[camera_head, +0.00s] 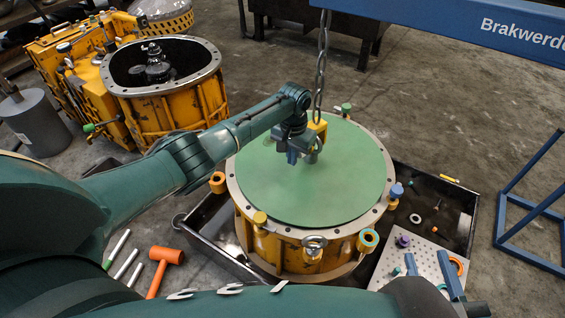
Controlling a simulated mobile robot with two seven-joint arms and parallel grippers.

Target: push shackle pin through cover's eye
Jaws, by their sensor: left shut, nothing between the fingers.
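The round green cover (275,195) lies flat on the yellow transmission housing (290,258). A chain (321,70) hangs from above to a yellow fitting (318,128) over the cover's upper middle. My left gripper (302,157) is shut right beside this fitting, in front of it and low over the cover. It hides the fitting's lower part; I cannot make out the shackle pin or the cover's eye there. My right gripper (430,268) is at the lower right over a perforated plate, its blue fingers apart; I see nothing held between them.
The perforated plate (385,272) carries small parts, including a purple one (403,240). A dark tray (440,195) surrounds the housing. A blue beam (450,25) crosses above; an orange mallet (165,260) lies lower left.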

